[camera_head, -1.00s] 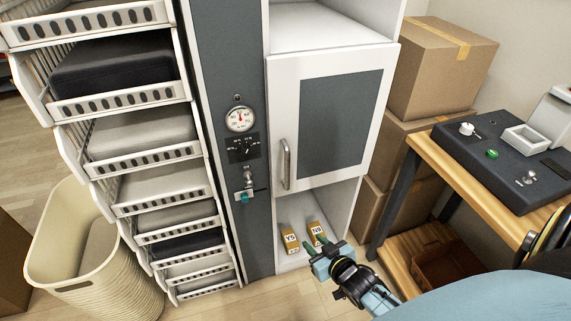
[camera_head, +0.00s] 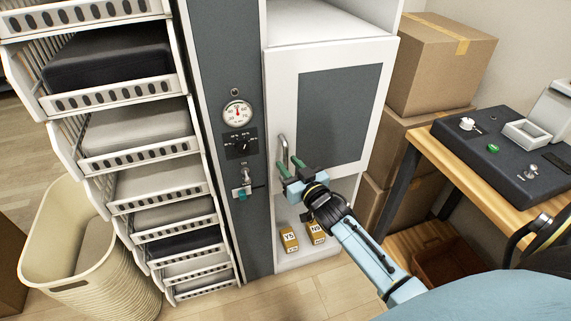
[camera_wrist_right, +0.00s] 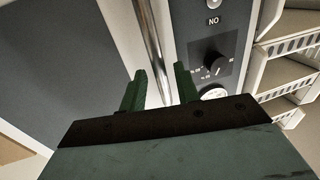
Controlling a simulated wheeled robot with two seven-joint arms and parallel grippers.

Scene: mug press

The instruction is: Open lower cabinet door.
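The cabinet door (camera_head: 341,115) is white with a grey panel and is shut. Its vertical metal handle (camera_head: 283,151) is on the door's left side. My right gripper (camera_head: 290,166) is at the handle's lower part, with its two green fingers apart. In the right wrist view the handle (camera_wrist_right: 152,45) runs down between the open fingertips (camera_wrist_right: 160,82) of that gripper, and I see no finger closed on it. My left gripper is not in view.
Below the door is an open shelf with two labelled boxes, Y5 (camera_head: 289,240) and N9 (camera_head: 315,232). Left of the door are a gauge (camera_head: 237,112) and a dial (camera_head: 240,144). A wooden table (camera_head: 470,192) and cardboard boxes (camera_head: 436,65) stand at the right.

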